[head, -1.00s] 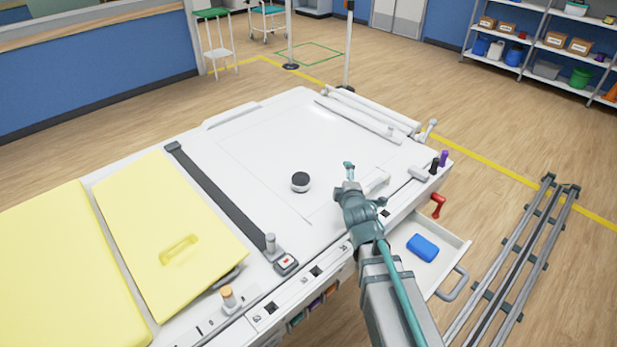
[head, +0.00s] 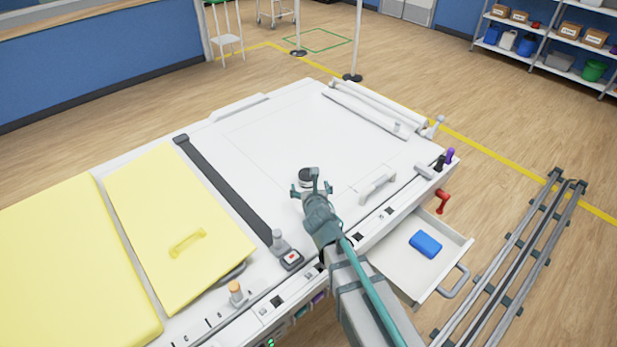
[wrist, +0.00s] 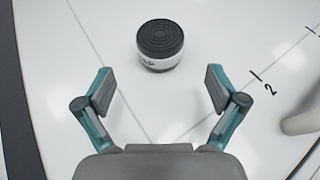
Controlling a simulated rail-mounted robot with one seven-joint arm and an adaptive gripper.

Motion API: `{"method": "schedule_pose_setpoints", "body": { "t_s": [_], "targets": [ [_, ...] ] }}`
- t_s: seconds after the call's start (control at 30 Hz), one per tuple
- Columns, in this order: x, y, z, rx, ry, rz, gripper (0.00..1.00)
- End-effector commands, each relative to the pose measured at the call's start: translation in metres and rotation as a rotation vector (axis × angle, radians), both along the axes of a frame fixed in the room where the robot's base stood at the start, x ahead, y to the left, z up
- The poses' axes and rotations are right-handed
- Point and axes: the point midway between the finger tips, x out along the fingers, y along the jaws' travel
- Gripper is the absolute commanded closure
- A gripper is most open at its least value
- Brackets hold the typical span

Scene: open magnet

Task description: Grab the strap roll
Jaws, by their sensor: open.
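The strap roll (wrist: 160,44) is a small round roll with a dark ridged top and a white side band with dark marks. It stands on the white table top (head: 262,135). In the head view the roll (head: 306,175) is partly hidden behind my gripper (head: 313,186). In the wrist view my gripper (wrist: 160,92) is open and empty, its two teal fingers spread wide. The roll lies beyond the fingertips, roughly centred between them, and the fingers do not touch it.
Yellow pads (head: 165,225) lie farther left. A white handle (head: 378,187) stands to the right. An open drawer (head: 398,262) holds a blue block (head: 425,244). The table behind the roll is clear.

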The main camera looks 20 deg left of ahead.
Motion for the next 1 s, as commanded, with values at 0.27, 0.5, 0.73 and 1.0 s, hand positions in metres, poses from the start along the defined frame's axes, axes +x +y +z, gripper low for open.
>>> {"method": "schedule_pose_setpoints", "body": {
  "t_s": [0.27, 0.5, 0.73, 1.0],
  "targets": [
    [0.028, 0.014, -0.013, 0.0, 0.001, -0.001, 0.05],
    [0.045, 0.022, -0.02, 0.003, 0.002, -0.002, 0.05],
    [0.068, 0.034, -0.033, 0.003, 0.002, -0.002, 0.05],
    [0.069, 0.034, -0.034, 0.003, 0.002, -0.002, 0.05]
  ]
}}
